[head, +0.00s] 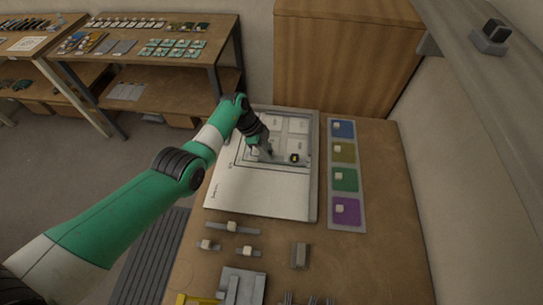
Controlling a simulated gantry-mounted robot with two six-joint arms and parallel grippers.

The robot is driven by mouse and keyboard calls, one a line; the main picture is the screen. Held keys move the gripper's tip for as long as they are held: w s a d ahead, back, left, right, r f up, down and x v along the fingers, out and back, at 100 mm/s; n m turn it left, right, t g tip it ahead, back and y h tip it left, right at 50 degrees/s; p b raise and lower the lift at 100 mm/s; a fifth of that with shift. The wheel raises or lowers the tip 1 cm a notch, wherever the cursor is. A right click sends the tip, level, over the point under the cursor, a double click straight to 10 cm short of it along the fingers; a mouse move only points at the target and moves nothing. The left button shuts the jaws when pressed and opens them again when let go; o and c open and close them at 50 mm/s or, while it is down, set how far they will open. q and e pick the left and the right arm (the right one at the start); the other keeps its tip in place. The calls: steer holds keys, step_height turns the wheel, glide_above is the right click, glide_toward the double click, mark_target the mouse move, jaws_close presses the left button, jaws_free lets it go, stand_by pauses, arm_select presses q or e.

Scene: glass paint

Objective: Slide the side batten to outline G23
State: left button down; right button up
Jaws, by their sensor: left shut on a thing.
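A white board (262,192) lies flat on the table, with grey strips framing lighter panes in its far part. My left gripper (268,154) reaches down over the middle of these strips. It is shut on what looks like the side batten (279,159), a grey bar; the fingers and the arm hide much of it. The outline labels are too small to read, so I cannot tell which is G23. My right gripper is not in view.
A grey strip with blue, yellow, green and purple pads (345,180) stands right of the board. Several small grey parts with pale knobs (232,227), a grey block (300,256) and a grey fixture (242,285) lie in front. The table's right side is clear.

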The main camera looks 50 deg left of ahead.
arm_select(q)
steer(key=c, duration=0.7)
jaws_free()
steer(key=p+v, duration=0.5)
steer(key=v, duration=0.6)
steer(key=shift+s+a+r, duration=0.15)
steer(key=shift+r, duration=0.15)
